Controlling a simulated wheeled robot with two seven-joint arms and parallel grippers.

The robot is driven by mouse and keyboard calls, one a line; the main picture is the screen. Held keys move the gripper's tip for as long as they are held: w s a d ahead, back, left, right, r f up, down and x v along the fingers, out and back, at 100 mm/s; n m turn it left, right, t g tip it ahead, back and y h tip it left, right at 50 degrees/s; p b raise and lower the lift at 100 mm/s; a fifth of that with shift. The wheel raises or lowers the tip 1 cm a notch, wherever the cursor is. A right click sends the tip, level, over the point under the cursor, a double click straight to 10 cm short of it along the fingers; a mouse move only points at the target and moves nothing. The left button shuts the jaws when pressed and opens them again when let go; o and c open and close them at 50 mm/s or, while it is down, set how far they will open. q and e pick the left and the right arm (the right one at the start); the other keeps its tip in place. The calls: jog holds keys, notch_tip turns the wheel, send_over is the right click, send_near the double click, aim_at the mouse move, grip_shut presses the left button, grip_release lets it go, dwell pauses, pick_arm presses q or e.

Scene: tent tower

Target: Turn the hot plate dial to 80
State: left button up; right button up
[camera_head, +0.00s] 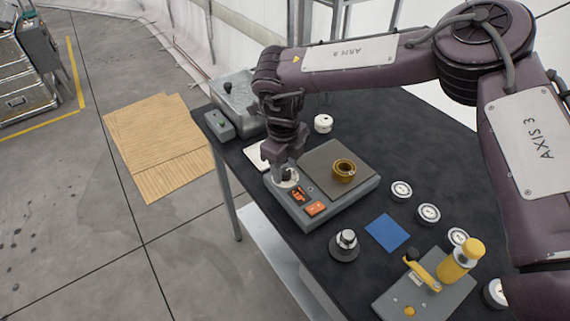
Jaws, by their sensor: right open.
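The hot plate (340,196) is a grey box on the dark table, with a dark square top. A brass-coloured ring-shaped piece (344,169) sits on that top. The dial (287,180) is at the plate's left corner, on a pale round face. A small display (298,195) with orange digits, too small to read, sits beside it, and an orange switch (316,208) is nearby. My right gripper (286,172) points down at the dial, its fingers open around or just above the knob. I cannot tell whether they touch it. My left gripper is not in view.
A grey device (238,100) stands at the table's back left. A white jar (323,123), a blue pad (387,232), a dark weight-like piece (345,244), several white round gauges (401,190) and a yellow-handled press (425,290) surround the plate. The table's left edge is close to the dial.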

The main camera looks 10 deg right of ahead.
jog(key=shift+f, duration=0.3)
jog(key=c, duration=1)
jog(key=shift+m, duration=0.3)
jog(key=shift+m+p, duration=0.35)
jog(key=shift+m, duration=0.55)
jog(key=m, duration=0.3)
jog(key=shift+m, duration=0.3)
jog(key=m+p, duration=0.1)
jog(key=m, duration=0.5)
jog(key=shift+w+r, duration=0.1)
jog(key=shift+w, duration=0.05)
